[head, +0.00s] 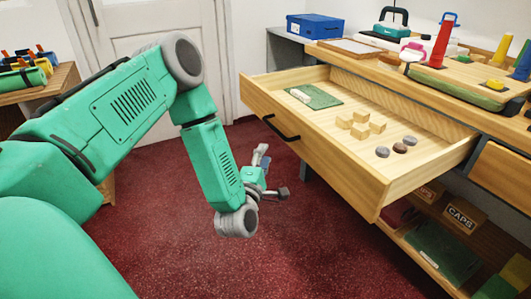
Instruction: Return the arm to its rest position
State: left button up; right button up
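My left arm (125,105) is green with grey joints. It comes in from the left and bends downward at the elbow. My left gripper (272,172) hangs over the red carpet, in front of the drawer and apart from it. Its two fingers are spread, and nothing shows between them. My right gripper is not in view.
An open wooden drawer (335,150) with a black handle (281,129) juts out from the counter. A shelf with boxes (462,216) is below. Red carpet (300,255) is clear.

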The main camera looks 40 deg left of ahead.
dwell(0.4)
pick_arm(q)
jog(key=s+d+f+m+g+h+p, duration=0.4)
jog(key=s+d+f+m+g+h, duration=0.4)
jog(key=s+d+f+m, duration=0.55)
jog(key=s+m+g+p, duration=0.2)
jog(key=s+m+g, duration=0.7)
jog(key=s, duration=0.9)
jog(key=shift+a+m, duration=0.2)
jog(key=shift+m, duration=0.95)
